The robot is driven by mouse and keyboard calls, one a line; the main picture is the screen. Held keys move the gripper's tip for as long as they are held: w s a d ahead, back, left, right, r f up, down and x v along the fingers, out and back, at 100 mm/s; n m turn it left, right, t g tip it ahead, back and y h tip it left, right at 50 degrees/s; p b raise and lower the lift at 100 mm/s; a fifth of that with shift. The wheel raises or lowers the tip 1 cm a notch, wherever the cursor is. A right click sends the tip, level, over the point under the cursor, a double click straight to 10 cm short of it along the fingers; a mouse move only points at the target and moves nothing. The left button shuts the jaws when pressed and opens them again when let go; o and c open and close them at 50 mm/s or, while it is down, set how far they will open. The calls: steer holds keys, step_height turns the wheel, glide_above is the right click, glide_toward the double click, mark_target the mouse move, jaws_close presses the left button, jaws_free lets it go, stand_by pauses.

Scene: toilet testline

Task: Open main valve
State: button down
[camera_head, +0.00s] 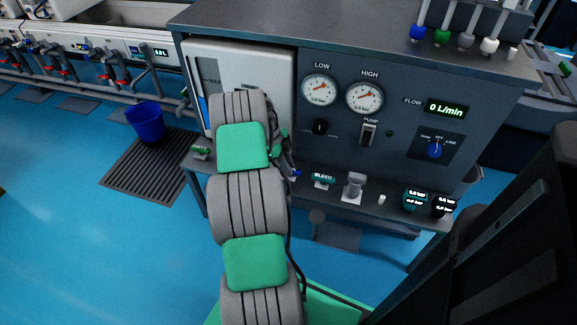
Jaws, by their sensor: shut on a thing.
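My gripper (286,163) is at the front ledge of the dark test bench, partly hidden behind my own grey and green arm. It is shut on a blue handle (296,173), of which only a small tip shows beside the fingers. I take this handle to be the main valve's, but its label and body are hidden by my arm. Its turned angle cannot be told. The flow display (446,108) reads 0 L/min. The LOW gauge (319,90) and HIGH gauge (364,98) have red needles.
Right of my gripper on the ledge are a BLEED label (323,180), a silver fitting (354,186) and small pressure displays (416,198). A selector knob (435,149) is on the panel. A blue bucket (145,122) stands on a floor grate at left. Blue floor at lower left is clear.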

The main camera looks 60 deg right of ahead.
steer(key=shift+n, duration=0.3)
steer(key=n, duration=0.1)
steer(key=n+h, duration=0.1)
steer(key=n, duration=0.1)
steer(key=shift+a+r+n+t+h+p, duration=0.1)
steer(key=shift+n+t+h+p, duration=0.2)
steer(key=shift+p, duration=0.05)
steer(key=n+t+h+p, duration=0.1)
steer(key=n, duration=0.3)
steer(key=shift+s+a+n, duration=0.1)
steer(key=shift+n, duration=0.2)
steer(key=n, duration=0.2)
steer(key=n+t+h+p, duration=0.1)
steer(key=n, duration=0.1)
steer(key=shift+s+t, duration=0.1)
steer(key=shift+t, duration=0.2)
steer(key=n+t, duration=0.2)
steer(key=n, duration=0.3)
steer(key=shift+s+p, duration=0.1)
steer(key=shift+p, duration=0.25)
steer(key=c, duration=1.3)
jaws_free()
